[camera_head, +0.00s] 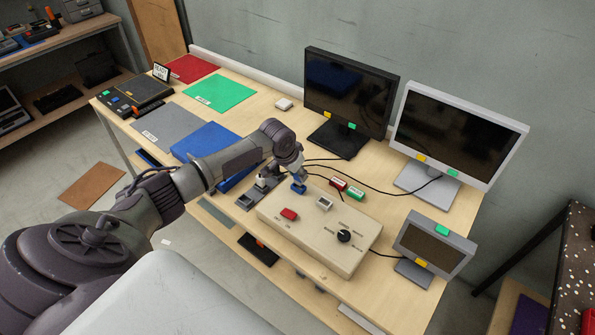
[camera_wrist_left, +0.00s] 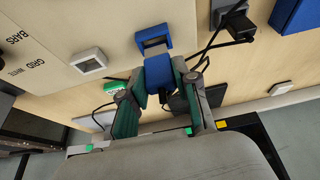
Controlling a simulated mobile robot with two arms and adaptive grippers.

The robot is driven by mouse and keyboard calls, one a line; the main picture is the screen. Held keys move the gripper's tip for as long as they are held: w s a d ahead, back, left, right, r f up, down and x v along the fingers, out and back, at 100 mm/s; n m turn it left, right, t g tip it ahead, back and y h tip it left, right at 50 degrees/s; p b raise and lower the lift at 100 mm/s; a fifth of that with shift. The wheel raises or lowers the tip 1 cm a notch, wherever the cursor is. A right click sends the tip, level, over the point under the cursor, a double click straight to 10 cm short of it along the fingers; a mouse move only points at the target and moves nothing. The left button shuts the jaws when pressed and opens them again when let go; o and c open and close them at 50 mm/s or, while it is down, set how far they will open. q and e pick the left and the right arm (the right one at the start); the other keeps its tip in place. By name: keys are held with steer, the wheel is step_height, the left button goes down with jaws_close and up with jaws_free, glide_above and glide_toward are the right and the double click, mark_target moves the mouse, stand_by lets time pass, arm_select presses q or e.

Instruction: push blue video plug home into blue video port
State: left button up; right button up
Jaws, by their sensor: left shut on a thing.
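My left gripper (camera_wrist_left: 162,88) is shut on the blue video plug (camera_wrist_left: 158,73), with one finger on each side of it. The blue video port (camera_wrist_left: 154,38) is a blue square frame on the beige box (camera_wrist_left: 40,45). The plug is right beside the port in the left wrist view and overlaps its near edge. I cannot tell whether the plug's tip is in the opening. In the head view my left gripper (camera_head: 297,178) is over the box's far left corner, above a small blue patch (camera_head: 299,188). Plug and port cannot be told apart there. My right gripper is not in view.
The box also carries a red port (camera_head: 289,214), a white port (camera_head: 324,203) and a black knob (camera_head: 344,236). Red (camera_head: 338,183) and green (camera_head: 355,193) plugs lie behind it. Black cables run to the monitors. A grey holder (camera_head: 250,200) is left of the box.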

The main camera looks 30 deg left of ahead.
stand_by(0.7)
arm_select(q)
steer(key=shift+p, duration=0.3)
steer(key=shift+f+b, duration=0.6)
steer(key=shift+f, duration=0.8)
steer(key=o, duration=1.1)
steer(key=shift+c, duration=0.2)
steer(key=v, duration=1.2)
